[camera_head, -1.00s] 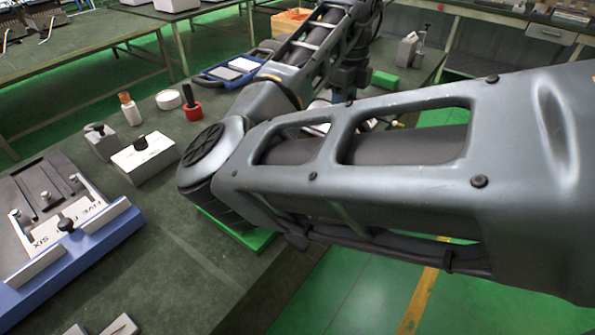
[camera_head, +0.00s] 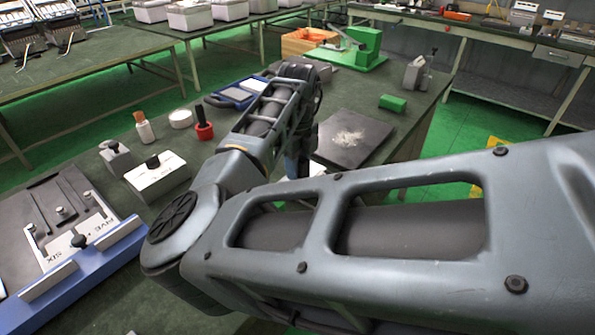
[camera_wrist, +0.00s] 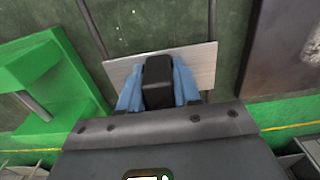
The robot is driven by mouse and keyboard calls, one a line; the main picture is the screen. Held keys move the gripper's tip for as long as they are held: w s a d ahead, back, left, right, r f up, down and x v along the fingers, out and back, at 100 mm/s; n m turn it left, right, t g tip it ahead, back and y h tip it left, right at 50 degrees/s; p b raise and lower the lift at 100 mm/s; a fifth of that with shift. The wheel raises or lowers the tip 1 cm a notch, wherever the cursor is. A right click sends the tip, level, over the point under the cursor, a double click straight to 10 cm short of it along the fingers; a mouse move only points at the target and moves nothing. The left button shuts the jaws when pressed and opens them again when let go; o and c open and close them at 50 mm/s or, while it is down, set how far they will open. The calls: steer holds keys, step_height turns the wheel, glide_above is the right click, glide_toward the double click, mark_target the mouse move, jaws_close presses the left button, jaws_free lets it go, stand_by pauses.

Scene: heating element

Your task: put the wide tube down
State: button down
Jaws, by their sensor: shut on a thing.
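My gripper (camera_wrist: 158,84) shows in the wrist view with its two blue fingers on either side of a dark rounded block. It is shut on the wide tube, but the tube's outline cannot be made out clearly. A pale flat plate (camera_wrist: 205,62) lies across behind the fingers. I cannot tell whether it touches them. In the head view my arm hides most of the gripper and what it holds, left of a dark slab.
The dark slab (camera_head: 350,146) bears white powder. A green block (camera_head: 393,103) and green stand (camera_head: 352,60) are near the bench's far end. White block (camera_head: 158,178), red-based tool (camera_head: 203,129), bottle (camera_head: 145,131) and blue-edged fixture (camera_head: 75,250) occupy the left.

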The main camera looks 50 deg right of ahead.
steer(key=shift+f, duration=1.15)
steer(key=shift+f, duration=0.15)
steer(key=c, duration=0.8)
jaws_free()
step_height(320, 180, up, 12)
steer(key=shift+r+b, duration=0.15)
steer(key=shift+b, duration=0.3)
